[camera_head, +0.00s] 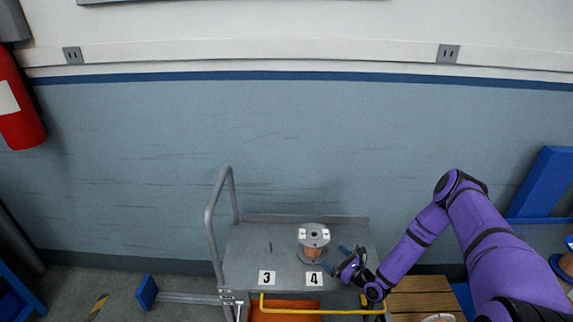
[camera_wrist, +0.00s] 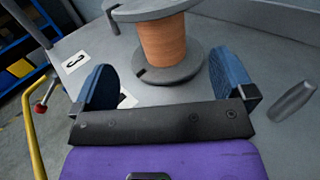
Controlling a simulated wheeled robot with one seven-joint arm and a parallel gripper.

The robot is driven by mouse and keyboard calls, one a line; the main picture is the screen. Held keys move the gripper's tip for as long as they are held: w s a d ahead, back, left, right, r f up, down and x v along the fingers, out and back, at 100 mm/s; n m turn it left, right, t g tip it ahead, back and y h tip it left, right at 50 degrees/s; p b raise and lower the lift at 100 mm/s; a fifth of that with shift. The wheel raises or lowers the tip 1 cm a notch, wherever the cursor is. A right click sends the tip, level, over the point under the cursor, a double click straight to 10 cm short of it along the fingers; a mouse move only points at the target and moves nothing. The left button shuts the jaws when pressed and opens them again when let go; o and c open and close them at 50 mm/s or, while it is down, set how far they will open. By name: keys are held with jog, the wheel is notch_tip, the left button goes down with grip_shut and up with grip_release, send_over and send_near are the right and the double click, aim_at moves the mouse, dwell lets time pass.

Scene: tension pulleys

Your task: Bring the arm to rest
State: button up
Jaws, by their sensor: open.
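My purple arm reaches in from the right in the head view, and my gripper (camera_head: 343,259) is low over the right part of a grey cart top (camera_head: 245,245). A spool (camera_head: 313,243) with grey flanges and a copper-coloured core stands upright on the cart behind label 4. In the wrist view, my gripper (camera_wrist: 165,85) has its two blue pads wide apart with nothing gripped. The spool (camera_wrist: 165,42) stands just beyond the pads, its base near the right pad; I cannot tell whether they touch. Label 4 is partly hidden by the left pad in the wrist view.
The cart has a bare peg (camera_head: 270,247) by label 3 (camera_head: 266,277), and another peg (camera_wrist: 292,101) at right in the wrist view. A grey handle (camera_head: 212,230) rises at left and a yellow bar (camera_head: 320,311) runs along the front. A wooden surface (camera_head: 420,295) lies right.

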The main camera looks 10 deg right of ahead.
jog(key=w+a+r+n+g+y, duration=0.1)
jog(key=w+r+n+g+y, duration=0.25)
jog(key=r, duration=0.65)
jog(key=a+r+n+g+y, duration=0.2)
jog(key=r+n+g+y, duration=0.15)
jog(key=r+n, duration=0.55)
jog(key=s+a+r+n+g+h, duration=0.15)
jog(key=s+r+n+g, duration=0.25)
jog(key=r, duration=0.7)
jog(key=s+a+r+n+g+h, duration=0.1)
jog(key=s+r+n+g+h, duration=0.2)
jog(key=r, duration=0.8)
jog(key=s+r+n+g+h, duration=0.2)
jog(key=s+r+n+h, duration=0.4)
jog(key=s+r, duration=0.85)
jog(key=s+d+r+n+t+h, duration=0.2)
jog(key=s+d+r+t+h, duration=0.1)
jog(key=s, duration=0.5)
jog(key=s+d+r+n+t+h, duration=0.1)
jog(key=s+d+r+t+h, duration=0.2)
jog(key=s+r, duration=0.3)
jog(key=shift+s+d+r+n, duration=0.25)
jog(key=shift+s+n, duration=0.1)
jog(key=shift+s, duration=0.65)
jog(key=shift+h, duration=0.25)
